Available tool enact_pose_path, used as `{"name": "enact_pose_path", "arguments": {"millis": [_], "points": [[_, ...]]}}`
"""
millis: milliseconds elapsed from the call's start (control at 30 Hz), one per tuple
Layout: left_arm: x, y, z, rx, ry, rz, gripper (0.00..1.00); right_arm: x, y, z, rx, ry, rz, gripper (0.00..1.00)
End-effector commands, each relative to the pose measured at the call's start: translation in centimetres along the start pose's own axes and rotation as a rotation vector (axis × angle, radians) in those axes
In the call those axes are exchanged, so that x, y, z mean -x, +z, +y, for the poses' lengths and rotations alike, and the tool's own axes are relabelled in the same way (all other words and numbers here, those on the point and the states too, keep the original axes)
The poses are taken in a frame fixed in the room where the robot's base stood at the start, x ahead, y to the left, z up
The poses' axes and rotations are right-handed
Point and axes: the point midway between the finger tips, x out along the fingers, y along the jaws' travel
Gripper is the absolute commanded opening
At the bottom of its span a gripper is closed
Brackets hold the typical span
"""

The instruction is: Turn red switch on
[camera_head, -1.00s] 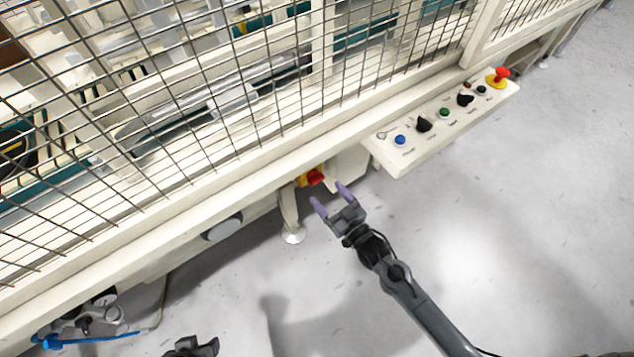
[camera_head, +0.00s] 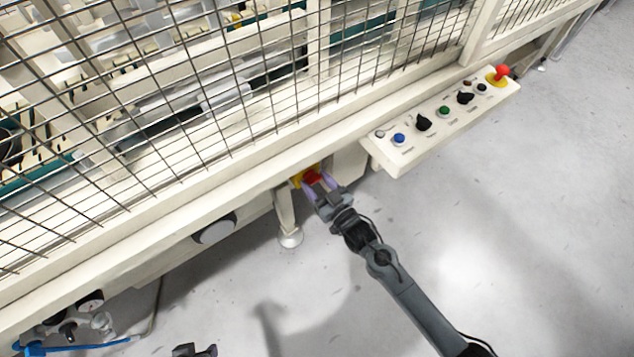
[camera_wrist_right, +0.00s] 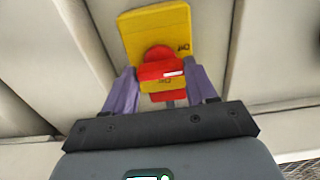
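The red switch (camera_head: 312,177) sits on a yellow plate (camera_head: 299,181) under the machine's front rail. In the right wrist view the red switch (camera_wrist_right: 158,66) has a horizontal bar with a white mark, on the yellow plate (camera_wrist_right: 155,25). My right gripper (camera_head: 318,187) is at the switch, its purple fingers (camera_wrist_right: 160,88) open on either side of the red knob. A gap shows between the knob and the fingers, at least on the right. Part of my left gripper (camera_head: 195,350) shows at the bottom edge; its fingers cannot be made out.
A control panel (camera_head: 440,125) with several buttons, black knobs and a red emergency button (camera_head: 502,72) juts out to the right. A wire mesh guard (camera_head: 200,110) stands above the rail. A machine foot (camera_head: 290,237) is left of my right gripper. Grey floor (camera_head: 520,220) is clear.

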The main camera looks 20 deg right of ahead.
Motion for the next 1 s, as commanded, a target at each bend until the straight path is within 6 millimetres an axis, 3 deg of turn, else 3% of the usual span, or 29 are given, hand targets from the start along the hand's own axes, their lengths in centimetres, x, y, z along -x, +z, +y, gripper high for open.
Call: {"name": "enact_pose_path", "arguments": {"millis": [33, 200, 567, 1000], "points": [[0.0, 0.0, 0.0, 0.000, 0.000, 0.000, 0.43, 0.0, 0.0, 0.0, 0.000, 0.000, 0.000, 0.48], [0.0, 0.0, -0.1, -0.002, -0.002, 0.001, 0.43, 0.0, 0.0, 0.0, 0.000, 0.000, 0.000, 0.23], [1.1, -0.3, -0.3, -0.010, -0.008, 0.000, 0.43, 0.0, -0.3, 0.0, -0.059, 0.001, -0.001, 0.23], [5.3, -1.7, -0.4, -0.009, -0.007, 0.000, 0.43, 0.0, -0.5, 0.1, -0.399, 0.001, -0.001, 0.23]]}}
